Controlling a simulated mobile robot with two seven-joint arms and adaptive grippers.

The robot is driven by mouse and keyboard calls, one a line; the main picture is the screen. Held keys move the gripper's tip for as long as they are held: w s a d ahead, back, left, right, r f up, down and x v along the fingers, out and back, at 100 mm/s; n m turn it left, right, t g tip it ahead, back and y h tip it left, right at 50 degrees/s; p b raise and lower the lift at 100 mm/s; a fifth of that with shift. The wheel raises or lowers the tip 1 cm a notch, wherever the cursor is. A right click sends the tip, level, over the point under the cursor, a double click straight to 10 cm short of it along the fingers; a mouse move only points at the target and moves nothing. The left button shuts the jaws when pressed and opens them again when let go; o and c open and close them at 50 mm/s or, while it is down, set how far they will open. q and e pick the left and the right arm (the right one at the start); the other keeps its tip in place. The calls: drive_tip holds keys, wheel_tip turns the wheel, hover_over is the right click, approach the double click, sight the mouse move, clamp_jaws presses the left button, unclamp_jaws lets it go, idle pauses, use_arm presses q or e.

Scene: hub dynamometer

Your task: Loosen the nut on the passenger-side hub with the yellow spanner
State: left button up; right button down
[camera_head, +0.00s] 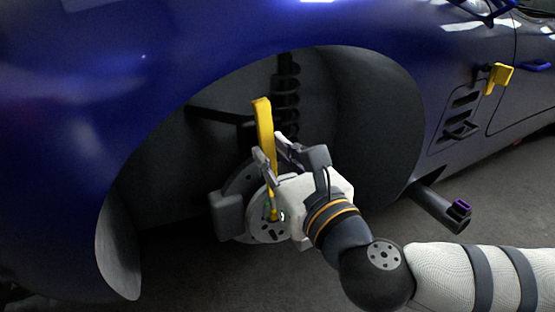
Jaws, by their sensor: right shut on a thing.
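The yellow spanner (263,122) stands nearly upright in the wheel arch of the blue car, its upper end leaning slightly left. My right gripper (272,160) is shut on the spanner around its middle. The spanner's lower end reaches down in front of the hub (266,226), a grey disc with holes. The nut is hard to make out behind the gripper and the spanner, so I cannot tell whether the spanner sits on it. My left gripper is not in view.
The blue car body (130,90) and the arch rim surround the hub. A dark coil spring (286,88) stands behind the spanner. A yellow object (498,77) is on the car's side at the right.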

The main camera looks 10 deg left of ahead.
drive_tip(key=shift+w+a, duration=0.1)
drive_tip(key=shift+s+a+f+n+p, duration=0.2)
drive_tip(key=shift+s+a+n+p, duration=0.2)
drive_tip(key=shift+s+a+n, duration=0.25)
drive_tip(key=shift+s+a+f+n+p, duration=0.2)
drive_tip(key=shift+s+a+n+p, duration=0.2)
drive_tip(key=shift+a+n, duration=0.3)
drive_tip(key=s+a+n, duration=0.1)
drive_tip(key=s+a+f+n+p, duration=0.1)
drive_tip(key=shift+a+f+n, duration=0.25)
drive_tip(key=shift+a+f, duration=0.05)
drive_tip(key=shift+a, duration=0.05)
